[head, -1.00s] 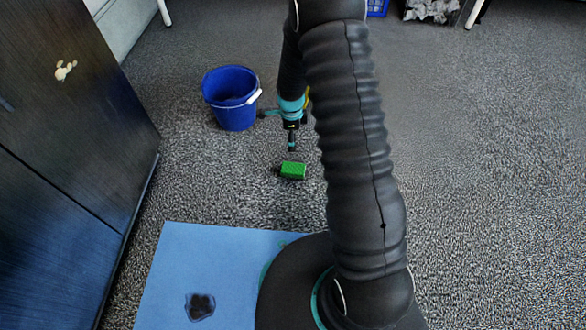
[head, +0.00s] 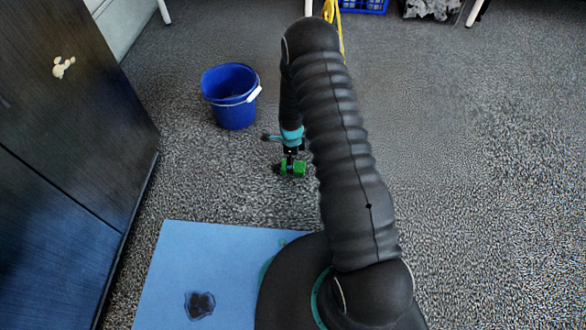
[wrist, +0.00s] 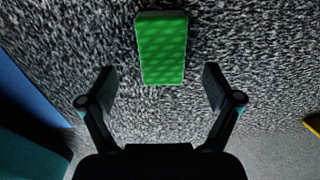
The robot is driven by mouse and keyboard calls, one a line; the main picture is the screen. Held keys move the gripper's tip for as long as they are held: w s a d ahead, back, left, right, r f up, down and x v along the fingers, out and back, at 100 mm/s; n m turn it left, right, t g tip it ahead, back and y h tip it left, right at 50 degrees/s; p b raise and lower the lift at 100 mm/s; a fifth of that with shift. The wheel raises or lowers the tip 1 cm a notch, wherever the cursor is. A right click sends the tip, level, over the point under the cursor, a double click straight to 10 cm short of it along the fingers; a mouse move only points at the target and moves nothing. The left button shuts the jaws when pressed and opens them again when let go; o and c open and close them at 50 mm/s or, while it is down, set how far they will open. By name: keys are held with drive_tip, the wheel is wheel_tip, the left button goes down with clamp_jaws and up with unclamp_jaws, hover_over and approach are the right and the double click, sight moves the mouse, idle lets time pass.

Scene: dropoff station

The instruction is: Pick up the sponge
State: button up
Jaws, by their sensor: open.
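The green sponge (head: 299,168) lies on the grey speckled carpet, beyond the blue board in the head view. In the wrist view the sponge (wrist: 162,48) is upper middle, its long side running up the picture. My gripper (wrist: 160,85) is open, with one finger to each side of the sponge's near end and a gap on both sides. In the head view my gripper (head: 291,163) is down at the sponge and partly covers it. Whether the fingers touch the carpet cannot be told.
A blue bucket (head: 232,97) stands left of and behind the sponge. A dark cabinet (head: 75,130) lines the left side. A blue board (head: 215,270) with a dark stain is at the front. The carpet on the right is clear.

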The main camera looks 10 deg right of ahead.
sight(299, 167)
drive_tip(key=f, duration=0.5)
drive_tip(key=shift+w+d+f+b, duration=0.1)
drive_tip(key=shift+d+b, duration=0.1)
drive_tip(key=shift+b, duration=0.2)
drive_tip(key=c, duration=1)
